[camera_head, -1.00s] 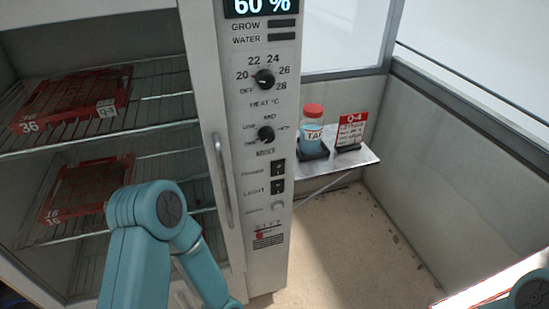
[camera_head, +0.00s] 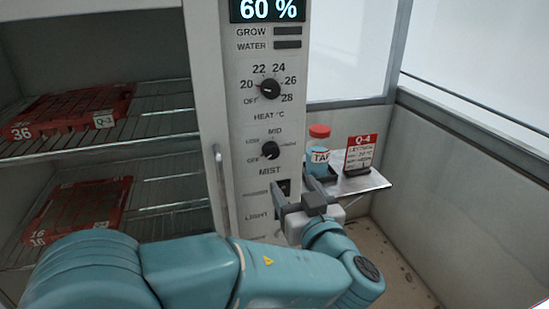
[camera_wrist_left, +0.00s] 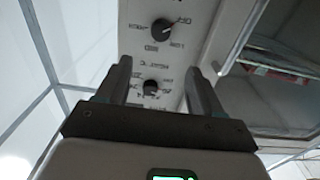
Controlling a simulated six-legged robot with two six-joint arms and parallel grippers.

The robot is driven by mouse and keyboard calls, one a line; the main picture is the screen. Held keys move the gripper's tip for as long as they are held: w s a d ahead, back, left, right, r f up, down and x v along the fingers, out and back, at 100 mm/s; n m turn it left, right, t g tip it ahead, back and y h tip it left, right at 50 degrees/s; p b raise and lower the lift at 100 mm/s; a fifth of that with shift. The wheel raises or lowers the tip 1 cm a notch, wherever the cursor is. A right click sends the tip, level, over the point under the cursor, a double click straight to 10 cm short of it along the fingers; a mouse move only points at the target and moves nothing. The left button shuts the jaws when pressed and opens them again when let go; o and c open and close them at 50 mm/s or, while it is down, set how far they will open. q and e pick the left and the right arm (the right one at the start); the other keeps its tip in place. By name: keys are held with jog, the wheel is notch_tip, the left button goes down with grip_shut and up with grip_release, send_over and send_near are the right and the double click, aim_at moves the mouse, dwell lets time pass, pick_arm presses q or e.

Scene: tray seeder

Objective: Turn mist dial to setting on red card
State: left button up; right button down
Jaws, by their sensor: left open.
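The mist dial (camera_head: 270,151) is a black knob on the white control panel, above the word MIST, with OFF, LOW, MID and HIGH around it. In the left wrist view the mist dial (camera_wrist_left: 162,28) appears upside down, its pointer toward OFF. The red card (camera_head: 361,154) reads Q-4 at its top; its smaller lines are too small to read. My left gripper (camera_head: 297,190) is open and empty, in front of the panel, below and right of the mist dial. Its two fingers also show in the left wrist view (camera_wrist_left: 159,68), apart from the dial. My right gripper is out of view.
The heat dial (camera_head: 270,89) sits above the mist dial. A red-capped bottle (camera_head: 319,150) stands beside the card on a small metal shelf (camera_head: 365,185). A vertical door handle (camera_head: 222,185) is left of the panel. Wire racks hold red trays (camera_head: 60,108) at the left.

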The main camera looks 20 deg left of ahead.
aim_at(273, 152)
pick_arm(q)
jog(key=p+x, duration=0.3)
jog(key=x, duration=0.9)
jog(key=shift+w+a, duration=0.2)
jog(key=shift+w, duration=0.1)
jog(key=shift+w+a+f, duration=0.1)
jog(key=shift+w+a, duration=0.25)
jog(key=shift+w, duration=0.2)
